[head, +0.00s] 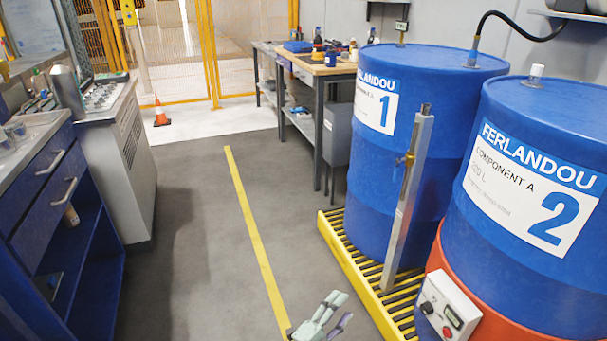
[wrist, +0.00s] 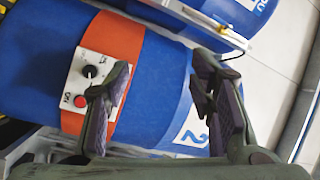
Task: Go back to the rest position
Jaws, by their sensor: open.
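My gripper (head: 322,320) shows at the bottom edge of the head view, low in front of the drums, with only its end in the picture. In the wrist view my gripper (wrist: 165,105) has its two dark fingers spread wide apart with nothing between them. Behind the fingers lies the blue drum marked 2 (wrist: 160,95) with its orange band (wrist: 122,45). One finger overlaps the white control box (wrist: 90,65) with a black knob and a red button. I cannot tell the exact gap between my gripper and the drum.
Blue drum 1 (head: 387,190) stands on a yellow slatted pallet (head: 345,255) with a metal post (head: 408,200). Drum 2 (head: 530,260) is at the right. A blue bench (head: 50,200) lines the left. The grey floor (head: 190,250) with a yellow line (head: 250,225) is clear.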

